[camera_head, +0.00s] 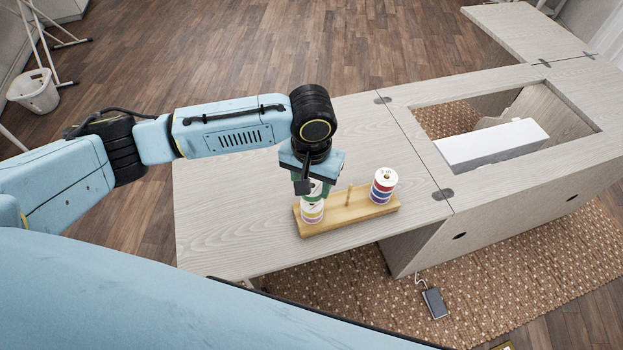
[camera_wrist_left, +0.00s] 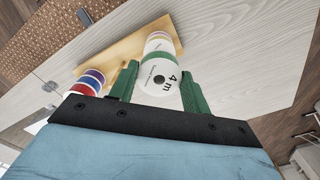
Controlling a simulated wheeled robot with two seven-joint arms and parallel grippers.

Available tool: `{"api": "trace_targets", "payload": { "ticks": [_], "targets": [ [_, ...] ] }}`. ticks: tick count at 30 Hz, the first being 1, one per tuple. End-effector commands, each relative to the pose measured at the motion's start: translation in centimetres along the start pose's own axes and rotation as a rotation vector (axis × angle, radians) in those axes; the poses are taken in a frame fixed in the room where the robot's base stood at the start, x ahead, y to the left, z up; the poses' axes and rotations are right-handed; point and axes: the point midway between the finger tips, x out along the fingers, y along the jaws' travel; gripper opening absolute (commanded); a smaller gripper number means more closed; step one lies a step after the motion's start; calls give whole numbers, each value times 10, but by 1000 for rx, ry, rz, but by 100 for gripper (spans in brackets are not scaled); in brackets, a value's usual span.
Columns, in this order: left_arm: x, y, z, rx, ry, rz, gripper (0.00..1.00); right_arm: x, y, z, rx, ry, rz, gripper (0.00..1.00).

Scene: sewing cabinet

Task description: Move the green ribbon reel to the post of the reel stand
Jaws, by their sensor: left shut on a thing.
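My left gripper (camera_head: 313,188) points down over the left end of the wooden reel stand (camera_head: 348,214). I cannot tell whether the held reel touches that stack. The stand's bare middle post (camera_head: 349,193) is just right of the gripper. My right gripper is out of view.
A right stack of reels (camera_head: 383,186) with red and blue bands stands at the stand's right end. The table (camera_head: 235,215) is clear to the left. A cabinet opening with a white box (camera_head: 490,144) lies to the right.

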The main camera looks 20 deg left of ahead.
Motion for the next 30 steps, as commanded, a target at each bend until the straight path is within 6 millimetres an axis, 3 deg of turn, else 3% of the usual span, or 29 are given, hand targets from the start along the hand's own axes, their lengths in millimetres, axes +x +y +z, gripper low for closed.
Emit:
{"api": "trace_targets", "payload": {
  "ticks": [30],
  "targets": [
    [19, 0, 0, 0, 0, 0, 26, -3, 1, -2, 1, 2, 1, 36]
  ]
}}
